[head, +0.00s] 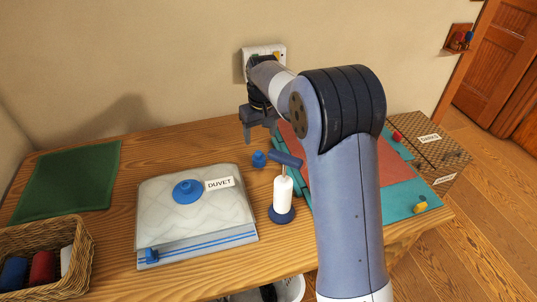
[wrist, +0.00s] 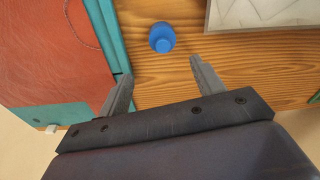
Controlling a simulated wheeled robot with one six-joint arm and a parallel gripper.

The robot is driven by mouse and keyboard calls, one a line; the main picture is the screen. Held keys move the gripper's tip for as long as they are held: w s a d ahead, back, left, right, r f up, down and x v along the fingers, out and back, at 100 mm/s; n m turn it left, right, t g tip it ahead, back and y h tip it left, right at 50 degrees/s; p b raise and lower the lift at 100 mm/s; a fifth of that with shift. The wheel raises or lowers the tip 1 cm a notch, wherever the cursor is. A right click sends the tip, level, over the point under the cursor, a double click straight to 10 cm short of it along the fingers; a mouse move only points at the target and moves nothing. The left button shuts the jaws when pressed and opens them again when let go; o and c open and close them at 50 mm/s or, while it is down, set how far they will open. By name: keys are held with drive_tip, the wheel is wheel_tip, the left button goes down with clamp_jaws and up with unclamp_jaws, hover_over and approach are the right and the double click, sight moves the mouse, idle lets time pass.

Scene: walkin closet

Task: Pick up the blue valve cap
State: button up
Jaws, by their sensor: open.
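The blue valve cap (head: 259,158) stands on bare wooden table between the duvet bag and the teal-edged mat. In the wrist view, the blue cap (wrist: 162,37) lies beyond the fingertips, roughly in line with the gap between them. My gripper (head: 259,132) is open and empty, above and behind the cap in the head view. Both fingers of my gripper (wrist: 160,70) show apart in the wrist view, with nothing between them. The clear bag labelled DUVET (head: 150,208) lies to the left, with a round blue valve (head: 187,190) on top.
A white hand pump (head: 283,190) with blue handle and base stands close to the cap. The red and teal mat (head: 400,194) lies right, partly behind my arm. A green cloth (head: 70,178) and wicker basket (head: 82,250) are left. A wall outlet (head: 277,49) is behind.

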sight(259, 152)
wheel_tip(259, 152, down, 3)
drive_tip(key=shift+w+a+f, duration=0.1)
drive_tip(key=shift+w, duration=0.05)
drive_tip(key=f, duration=0.4)
drive_tip(key=shift+s+a+f, duration=0.1)
drive_tip(key=shift+s+a, duration=0.1)
drive_tip(key=shift+s, duration=0.2)
drive_tip(key=shift+w+f, duration=0.1)
drive_tip(key=shift+f, duration=0.4)
drive_tip(key=shift+c, duration=0.5)
drive_tip(key=c, duration=0.9)
